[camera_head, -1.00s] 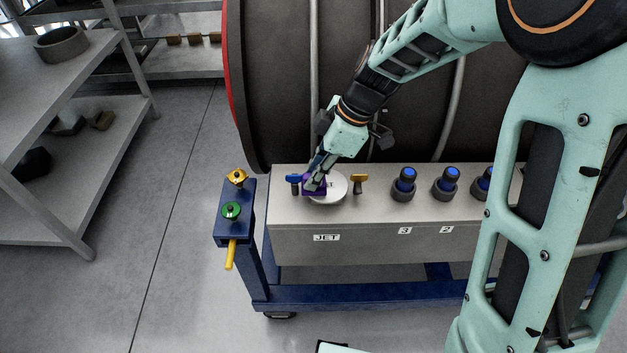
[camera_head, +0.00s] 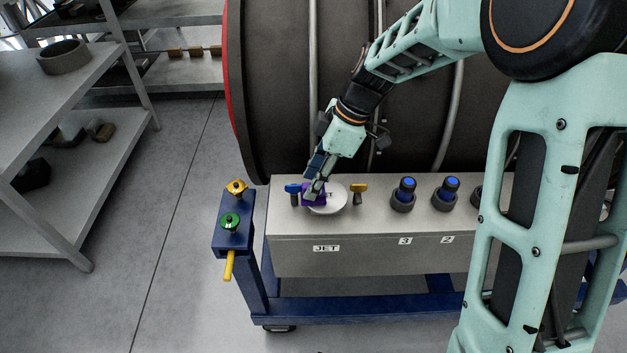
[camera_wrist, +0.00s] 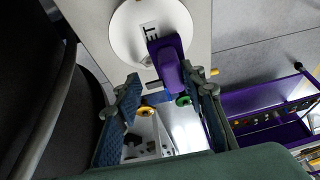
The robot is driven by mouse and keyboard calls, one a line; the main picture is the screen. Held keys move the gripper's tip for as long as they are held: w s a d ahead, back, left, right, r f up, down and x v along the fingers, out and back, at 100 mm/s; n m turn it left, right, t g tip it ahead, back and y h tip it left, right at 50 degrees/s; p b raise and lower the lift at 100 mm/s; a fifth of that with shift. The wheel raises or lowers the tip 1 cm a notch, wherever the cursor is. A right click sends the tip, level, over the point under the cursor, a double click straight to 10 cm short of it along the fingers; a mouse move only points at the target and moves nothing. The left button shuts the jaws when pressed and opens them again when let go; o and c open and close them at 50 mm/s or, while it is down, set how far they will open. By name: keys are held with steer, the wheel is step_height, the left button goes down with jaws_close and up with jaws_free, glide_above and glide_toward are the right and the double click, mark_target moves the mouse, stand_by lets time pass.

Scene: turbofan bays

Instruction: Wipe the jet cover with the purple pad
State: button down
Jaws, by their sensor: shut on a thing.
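The jet cover (camera_head: 336,205) is a white round disc on top of the grey box, above the JET label (camera_head: 326,248). In the wrist view its white face (camera_wrist: 126,32) shows lettering partly hidden by the pad. The purple pad (camera_head: 312,199) lies over the left part of the cover. It also shows in the wrist view (camera_wrist: 172,68), over the cover's edge and seemingly touching it. My gripper (camera_head: 314,186) is shut on the pad from above, tilted. In the wrist view its fingers (camera_wrist: 164,82) stand on either side of the pad.
Blue-topped knobs (camera_head: 404,192) are farther right. A blue post (camera_head: 233,234) carries yellow and green knobs. The dark engine drum (camera_head: 270,90) rises behind; shelves (camera_head: 75,150) stand left.

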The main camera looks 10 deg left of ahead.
mark_target(305, 202)
steer(key=shift+s+d+r+t+b, duration=0.1)
steer(key=shift+s+r+t+b, duration=0.1)
steer(key=shift+s+b, duration=0.3)
steer(key=shift+s+r+t+b, duration=0.1)
steer(key=shift+s+t+b, duration=0.1)
steer(key=shift+b, duration=0.5)
steer(key=shift+s+d, duration=0.2)
steer(key=shift+s, duration=0.8)
steer(key=shift+s+d+r+p, duration=0.1)
steer(key=shift+r+p, duration=1.65)
steer(key=shift+r, duration=1.1)
step_height(305, 202, up, 3)
steer(key=shift+p, duration=0.8)
